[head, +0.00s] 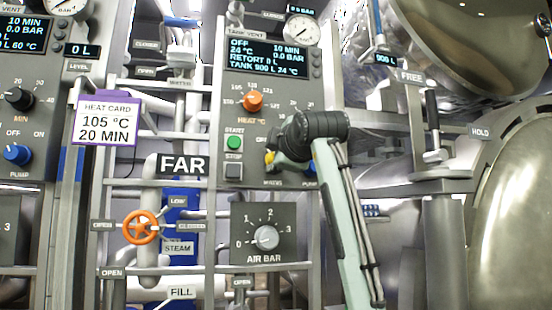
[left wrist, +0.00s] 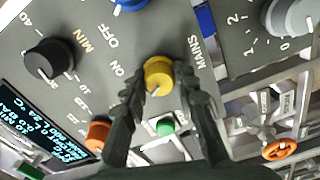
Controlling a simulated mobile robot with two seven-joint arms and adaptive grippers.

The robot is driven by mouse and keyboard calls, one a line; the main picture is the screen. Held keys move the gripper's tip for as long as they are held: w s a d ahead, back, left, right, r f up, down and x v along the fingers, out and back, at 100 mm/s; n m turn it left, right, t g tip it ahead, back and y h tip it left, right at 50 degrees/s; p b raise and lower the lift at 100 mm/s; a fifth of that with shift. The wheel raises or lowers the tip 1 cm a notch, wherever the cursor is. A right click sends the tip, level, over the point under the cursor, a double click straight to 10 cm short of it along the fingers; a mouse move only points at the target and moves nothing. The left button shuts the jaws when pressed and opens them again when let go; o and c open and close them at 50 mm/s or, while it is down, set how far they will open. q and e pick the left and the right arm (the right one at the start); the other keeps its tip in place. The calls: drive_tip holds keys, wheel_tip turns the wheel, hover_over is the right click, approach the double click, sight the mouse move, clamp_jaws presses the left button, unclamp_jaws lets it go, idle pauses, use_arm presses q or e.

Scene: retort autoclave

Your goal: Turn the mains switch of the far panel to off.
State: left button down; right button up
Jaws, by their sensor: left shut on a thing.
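The far panel (head: 286,100), beside the FAR sign, has a lit display whose top line begins with OFF. Its yellow mains switch (left wrist: 158,75) sits next to the word MAINS in the left wrist view. A pale mark on its face points down and slightly left there, away from the word ON. My left gripper (left wrist: 156,88) has its dark fingers closed on either side of the yellow knob. In the head view the left gripper (head: 276,158) covers most of the knob; only a yellow edge shows. My right gripper is not seen.
The green start button (head: 235,143), stop button (head: 234,171) and orange heat knob (head: 253,101) are close by. A blue pump knob (left wrist: 130,5) sits beside the mains switch. Below are the air knob (head: 266,237) and an orange valve wheel (head: 141,227).

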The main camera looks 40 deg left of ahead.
use_arm(q)
drive_tip(key=c, duration=1.2)
unclamp_jaws()
drive_tip(key=v, duration=1.2)
